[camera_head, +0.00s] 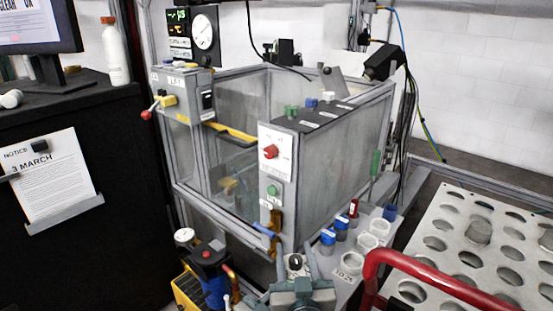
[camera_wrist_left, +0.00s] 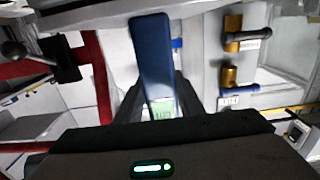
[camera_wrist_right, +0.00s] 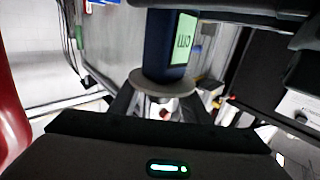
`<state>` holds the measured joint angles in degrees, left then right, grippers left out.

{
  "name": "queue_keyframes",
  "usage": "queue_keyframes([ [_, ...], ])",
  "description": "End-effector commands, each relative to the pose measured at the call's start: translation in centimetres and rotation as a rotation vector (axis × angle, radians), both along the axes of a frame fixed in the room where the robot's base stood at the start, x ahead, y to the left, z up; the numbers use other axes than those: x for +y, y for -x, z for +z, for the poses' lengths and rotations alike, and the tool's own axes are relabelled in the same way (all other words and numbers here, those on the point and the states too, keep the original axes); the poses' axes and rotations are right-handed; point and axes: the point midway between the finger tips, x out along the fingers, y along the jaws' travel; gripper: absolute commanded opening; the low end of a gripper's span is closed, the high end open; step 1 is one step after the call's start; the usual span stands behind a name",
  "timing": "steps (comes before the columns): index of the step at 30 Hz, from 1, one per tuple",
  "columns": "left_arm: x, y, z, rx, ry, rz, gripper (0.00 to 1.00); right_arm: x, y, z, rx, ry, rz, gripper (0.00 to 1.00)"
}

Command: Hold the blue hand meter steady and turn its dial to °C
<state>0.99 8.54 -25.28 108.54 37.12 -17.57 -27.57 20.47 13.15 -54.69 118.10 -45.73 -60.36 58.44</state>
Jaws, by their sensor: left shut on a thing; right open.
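The blue hand meter (camera_wrist_left: 151,50) is in my left gripper (camera_wrist_left: 160,95), whose fingers are shut on its body in the left wrist view. Its lit green screen (camera_wrist_left: 163,108) shows near the fingers. In the right wrist view the blue body (camera_wrist_right: 158,42) shows with the screen (camera_wrist_right: 184,40); its dark characters look inverted. The grey dial disc (camera_wrist_right: 160,84) is at the body's end. In the head view the pale dial with a black knob (camera_head: 295,262) sits between the fingers of my right gripper (camera_head: 295,268), which is open around it; contact cannot be told. My left gripper is largely hidden there.
A glass-walled gantry enclosure (camera_head: 335,165) stands just beyond. A brass valve with a blue handle (camera_head: 268,231) is at its front corner. A red rail (camera_head: 430,283) and perforated rack (camera_head: 470,235) are at right. A yellow, blue and red device (camera_head: 207,257) stands close at left.

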Motion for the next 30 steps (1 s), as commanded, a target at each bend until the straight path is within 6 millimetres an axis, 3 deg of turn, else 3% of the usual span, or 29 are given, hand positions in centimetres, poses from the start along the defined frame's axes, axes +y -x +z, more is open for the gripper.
queue_keyframes([
  [12,0.0,0.0,0.0,0.0,0.0,0.0,0.0,-1.0,6.5,0.0,0.002,-0.002,0.002,0.43],
  [22,0.0,0.0,0.0,0.0,0.0,0.0,0.0,-1.6,10.1,0.1,0.0,-0.002,0.002,0.43],
  [30,0.0,0.0,0.0,0.0,0.0,0.0,0.0,-1.1,8.4,2.8,-0.064,0.025,-0.02,0.43],
])
